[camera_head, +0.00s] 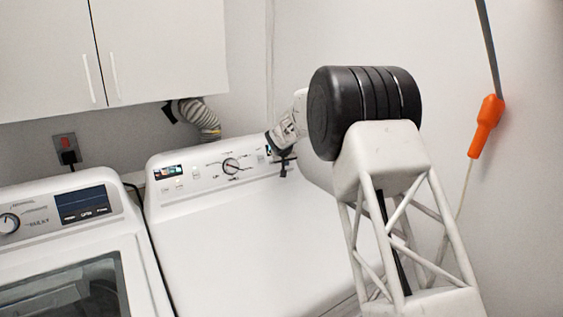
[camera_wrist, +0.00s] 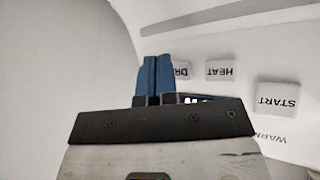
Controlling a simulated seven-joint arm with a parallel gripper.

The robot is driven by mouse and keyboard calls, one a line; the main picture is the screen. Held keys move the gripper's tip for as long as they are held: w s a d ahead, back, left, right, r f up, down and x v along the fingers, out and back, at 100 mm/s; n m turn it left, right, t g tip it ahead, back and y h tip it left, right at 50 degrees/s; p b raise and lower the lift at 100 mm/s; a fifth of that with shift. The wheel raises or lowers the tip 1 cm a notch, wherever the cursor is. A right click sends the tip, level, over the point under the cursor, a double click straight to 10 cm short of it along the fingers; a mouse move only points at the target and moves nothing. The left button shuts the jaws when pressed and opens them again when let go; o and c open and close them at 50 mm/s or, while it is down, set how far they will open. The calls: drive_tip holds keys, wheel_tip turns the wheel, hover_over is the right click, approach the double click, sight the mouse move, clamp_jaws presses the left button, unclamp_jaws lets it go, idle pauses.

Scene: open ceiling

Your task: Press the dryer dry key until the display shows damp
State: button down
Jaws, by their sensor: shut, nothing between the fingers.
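The white dryer (camera_head: 250,230) stands in the middle of the head view, with its sloped control panel (camera_head: 205,176) along the back. In the wrist view the panel lettering is upside down. The dry key (camera_wrist: 183,72) shows only its first letters, and my fingers cover the rest. My gripper (camera_wrist: 157,58) is shut and empty, its blue fingertips over the key; I cannot tell whether they touch or press it. In the head view my gripper (camera_head: 284,168) is at the panel's right end. A small display (camera_wrist: 196,100) is mostly hidden by my gripper, and its text is unreadable.
The heat key (camera_wrist: 220,71) and start key (camera_wrist: 278,97) sit beside the dry key. A dial (camera_head: 231,166) is mid-panel. A washer (camera_head: 125,217) stands left, cabinets (camera_head: 165,50) hang above, and an orange plug (camera_head: 486,126) hangs at right.

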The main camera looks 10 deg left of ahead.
drive_tip(key=shift+w+a+f, duration=0.3)
drive_tip(key=shift+w+a, duration=0.25)
idle(1.4)
idle(0.5)
drive_tip(key=shift+s+d+r, duration=0.3)
drive_tip(key=shift+s+d, duration=0.25)
drive_tip(key=shift+s+d, duration=0.1)
drive_tip(key=shift+s+d+r, duration=0.45)
drive_tip(key=shift+s+d, duration=0.35)
drive_tip(key=shift+s+d+r, duration=0.4)
drive_tip(key=shift+s+d, duration=0.35)
idle(0.4)
